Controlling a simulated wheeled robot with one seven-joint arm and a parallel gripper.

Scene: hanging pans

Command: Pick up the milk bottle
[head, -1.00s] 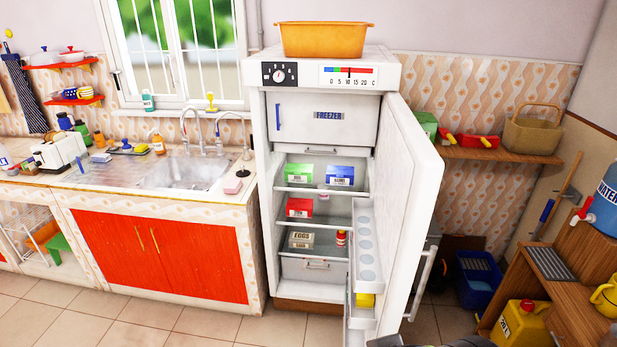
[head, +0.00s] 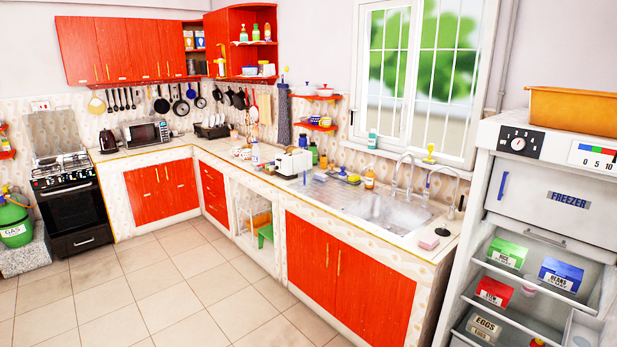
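A small white bottle (head: 255,152) with a coloured label stands upright on the counter, left of the white toaster-like appliance. It looks like the milk bottle, but the label is too small to read. My gripper is not in view, so its distance from the bottle and its opening cannot be told.
The L-shaped counter (head: 330,200) runs from the stove (head: 72,200) to the open fridge (head: 545,230) at the right. The white appliance (head: 293,162) stands close to the bottle. The tiled floor (head: 185,290) before the red cabinets is clear. A green gas cylinder (head: 14,220) stands far left.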

